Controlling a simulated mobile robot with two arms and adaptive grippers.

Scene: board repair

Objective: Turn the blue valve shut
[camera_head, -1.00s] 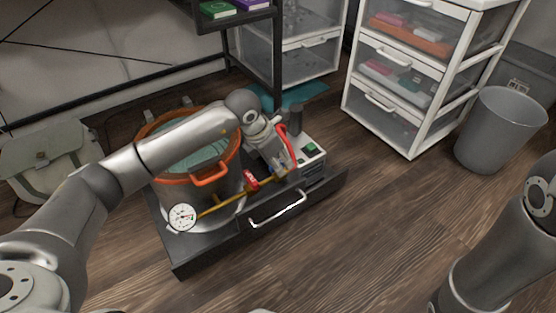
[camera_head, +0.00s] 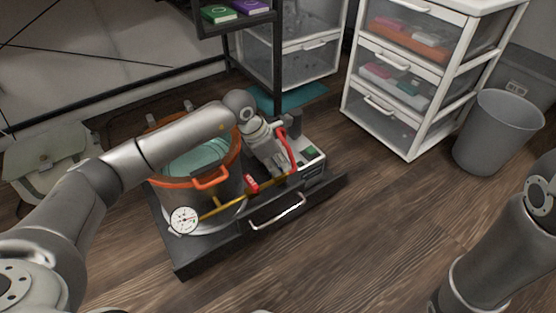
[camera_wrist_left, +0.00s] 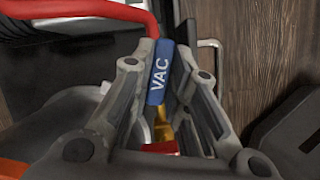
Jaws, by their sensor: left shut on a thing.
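The blue valve (camera_wrist_left: 159,72), a blue handle marked "VAC", shows in the left wrist view between the fingers of my left gripper (camera_wrist_left: 165,75). The gripper is shut on it. In the head view my left gripper (camera_head: 281,168) is over the right end of a brass pipe (camera_head: 227,204), and the blue valve is hidden there by the gripper. A red valve (camera_head: 251,183) sits further left on the pipe, and a white dial gauge (camera_head: 184,220) is at its left end. A red hose (camera_head: 287,142) curves up beside the gripper. My right gripper is out of view.
A steel pot with an orange rim (camera_head: 211,180) stands on a dark tray (camera_head: 215,253) with a silver handle. A white pump box (camera_head: 313,165) is right of my gripper. Drawers (camera_head: 410,88) and a grey bin (camera_head: 497,133) stand right. The floor in front is clear.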

